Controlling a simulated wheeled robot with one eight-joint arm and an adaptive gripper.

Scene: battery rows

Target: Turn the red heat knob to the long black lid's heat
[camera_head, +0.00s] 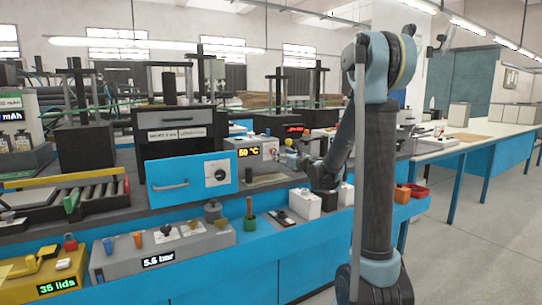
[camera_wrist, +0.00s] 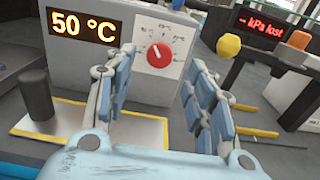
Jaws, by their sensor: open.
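The red heat knob (camera_wrist: 159,54) is a round red dial on a white scale plate with marks around it, on the front of a grey box (camera_wrist: 185,22). The box's display (camera_wrist: 82,25) reads 50 °C; it also shows in the head view (camera_head: 249,152). My gripper (camera_wrist: 156,72) is open and empty in the wrist view, its blue-padded fingers spread in front of and below the knob, not touching it. In the head view my gripper (camera_head: 290,158) is at the box's right side. I cannot make out a long black lid for certain.
A black cylinder (camera_wrist: 36,96) stands on a yellow-edged plate left of my gripper. A blue panel (camera_head: 160,178) with a handle stands left of the box, below a white label (camera_head: 178,134).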

